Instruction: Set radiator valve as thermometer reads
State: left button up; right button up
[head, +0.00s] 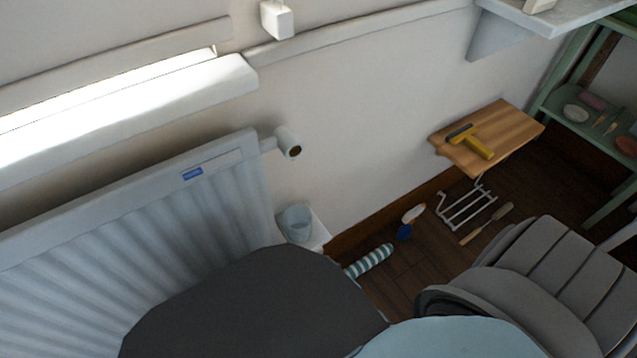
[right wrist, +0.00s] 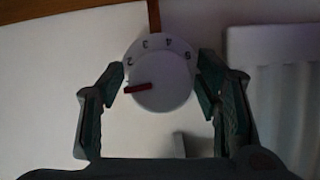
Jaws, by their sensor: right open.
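In the right wrist view a white round valve dial (right wrist: 161,80) shows the numbers 2, 3, 4 and probably 5 around its top, appearing turned over. Its red pointer (right wrist: 137,88) points left, just past the 2. My right gripper (right wrist: 161,85) is open, with one finger on each side of the dial; contact is not clear. In the head view a white radiator (head: 150,220) stands at left, with a white cylindrical fitting (head: 289,143) at its upper corner. I cannot tell whether that is the same dial. No readable thermometer shows. My left gripper is out of view.
A small white box (head: 277,20) is on the wall. A glass (head: 297,223) stands on a white ledge beside the radiator. A striped roll (head: 370,261), a white rack (head: 467,209) and brushes lie on the floor.

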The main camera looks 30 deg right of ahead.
jog(key=c, duration=1.2)
jog(key=shift+o, duration=0.2)
jog(key=m+y, duration=0.2)
jog(key=m, duration=0.2)
jog(key=shift+d+y, duration=0.1)
jog(key=shift+y, duration=0.3)
jog(key=o, duration=1.2)
jog(key=shift+c, duration=0.2)
jog(key=v, duration=1.2)
jog(key=shift+f, duration=0.2)
jog(key=shift+s, duration=0.1)
